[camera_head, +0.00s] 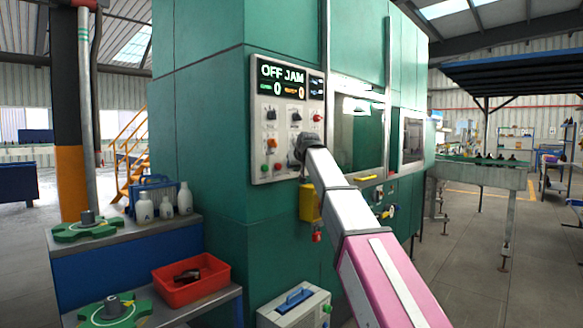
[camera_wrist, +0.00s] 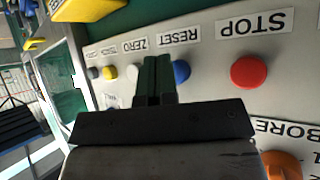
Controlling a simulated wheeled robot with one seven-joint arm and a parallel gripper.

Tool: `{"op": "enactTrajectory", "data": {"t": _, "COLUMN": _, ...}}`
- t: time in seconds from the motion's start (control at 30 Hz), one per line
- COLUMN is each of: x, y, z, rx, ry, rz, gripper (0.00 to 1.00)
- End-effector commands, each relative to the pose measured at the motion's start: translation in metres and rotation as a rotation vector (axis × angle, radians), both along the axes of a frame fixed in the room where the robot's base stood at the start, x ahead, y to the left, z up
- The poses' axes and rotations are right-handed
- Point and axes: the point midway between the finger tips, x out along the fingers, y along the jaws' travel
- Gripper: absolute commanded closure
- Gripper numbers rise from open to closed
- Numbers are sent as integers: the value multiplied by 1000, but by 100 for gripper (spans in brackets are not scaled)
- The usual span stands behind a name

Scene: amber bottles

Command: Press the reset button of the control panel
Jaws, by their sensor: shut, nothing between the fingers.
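The control panel (camera_head: 258,120) is a light grey plate on the green machine, with a screen reading OFF JAM above knobs and buttons. The wrist view shows its lower row close up: a red STOP button (camera_wrist: 248,71), a blue button (camera_wrist: 182,71) by the RESET label (camera_wrist: 173,36), and a white button (camera_wrist: 132,72) by ZERO. My gripper (camera_wrist: 157,62) is shut and empty, its dark fingers over the row between the white and blue buttons. They partly cover the blue one; contact cannot be told. In the head view my gripper (camera_head: 306,146) is at the panel's lower right.
A yellow box (camera_head: 309,202) hangs just below the panel near my arm. A window (camera_head: 358,130) is to the right. A bench with white bottles (camera_head: 185,198) and a red tray (camera_head: 190,280) stands at the left. Open floor lies at the right.

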Motion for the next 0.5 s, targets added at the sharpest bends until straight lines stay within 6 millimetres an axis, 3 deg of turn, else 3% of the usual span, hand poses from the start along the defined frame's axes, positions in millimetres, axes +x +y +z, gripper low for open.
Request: {"op": "enactTrajectory", "data": {"t": 0.5, "x": 4, "y": 4, "z": 0, "rx": 0, "ry": 0, "rz": 0, "gripper": 100}}
